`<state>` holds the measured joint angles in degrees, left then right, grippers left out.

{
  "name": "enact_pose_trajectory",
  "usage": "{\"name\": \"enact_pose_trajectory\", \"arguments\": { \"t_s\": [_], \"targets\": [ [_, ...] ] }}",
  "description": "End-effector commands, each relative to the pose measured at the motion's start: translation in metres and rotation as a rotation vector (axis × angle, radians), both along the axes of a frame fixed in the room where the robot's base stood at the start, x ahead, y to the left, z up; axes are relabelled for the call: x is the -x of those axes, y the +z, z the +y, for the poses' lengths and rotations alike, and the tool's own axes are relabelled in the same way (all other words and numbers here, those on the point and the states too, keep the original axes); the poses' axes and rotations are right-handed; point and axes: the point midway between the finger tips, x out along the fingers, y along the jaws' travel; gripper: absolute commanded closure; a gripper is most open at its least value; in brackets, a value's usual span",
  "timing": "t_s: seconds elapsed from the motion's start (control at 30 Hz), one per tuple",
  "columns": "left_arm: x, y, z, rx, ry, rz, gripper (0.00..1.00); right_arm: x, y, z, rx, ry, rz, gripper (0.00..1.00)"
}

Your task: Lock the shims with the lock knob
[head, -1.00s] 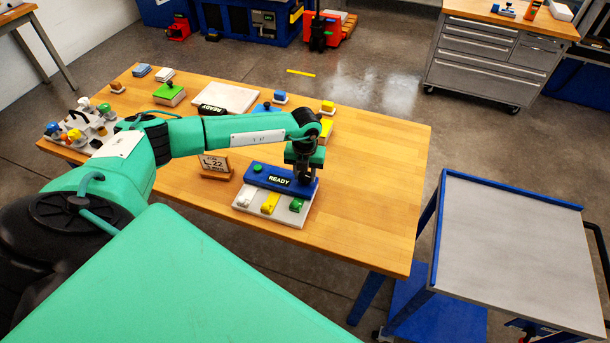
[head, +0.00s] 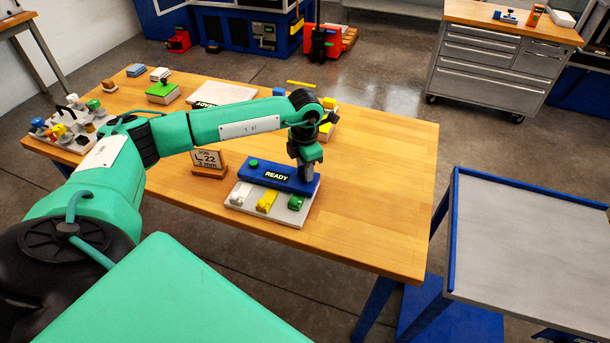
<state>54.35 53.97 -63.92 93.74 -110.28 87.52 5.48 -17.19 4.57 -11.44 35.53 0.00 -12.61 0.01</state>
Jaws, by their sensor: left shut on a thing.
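The blue block (head: 279,180) with a READY label stands on a white plate (head: 236,207) near the table's front edge. It has a green knob (head: 253,163) at its left end. White (head: 240,191), yellow (head: 267,201) and green (head: 295,202) pieces sit in a row along the plate's front; I cannot tell whether they are the shims. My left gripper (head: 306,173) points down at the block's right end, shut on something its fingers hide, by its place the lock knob. My right gripper is out of view.
A sign reading 22 (head: 209,163) stands left of the block. Another white plate (head: 224,93), a green block (head: 162,94) and a tray of coloured parts (head: 72,128) lie farther left. The table's right side is clear. A grey-topped cart (head: 530,240) stands to the right.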

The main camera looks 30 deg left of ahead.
Motion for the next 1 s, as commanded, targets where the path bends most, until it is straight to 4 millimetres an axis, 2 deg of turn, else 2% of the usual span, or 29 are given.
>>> {"name": "enact_pose_trajectory", "arguments": {
  "t_s": [0.03,0.1,0.5,0.67,0.83,1.0],
  "targets": [
    [-0.001,-0.004,0.001,-0.001,-0.041,-0.005,0.88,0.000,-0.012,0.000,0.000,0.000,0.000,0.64],
    [-0.001,-0.004,0.001,-0.001,-0.106,-0.005,0.88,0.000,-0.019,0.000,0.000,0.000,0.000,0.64],
    [-0.002,-0.002,0.001,0.000,-0.410,-0.005,0.88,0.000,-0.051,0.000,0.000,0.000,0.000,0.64],
    [-0.001,0.000,0.001,0.000,-0.481,-0.004,0.88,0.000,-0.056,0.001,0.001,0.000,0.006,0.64],
    [-0.001,0.001,0.000,0.000,-0.524,-0.004,0.88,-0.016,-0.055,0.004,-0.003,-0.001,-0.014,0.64],
    [-0.001,0.001,0.000,0.000,-0.540,-0.004,0.88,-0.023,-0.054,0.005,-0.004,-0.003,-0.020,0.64]
  ]
}}
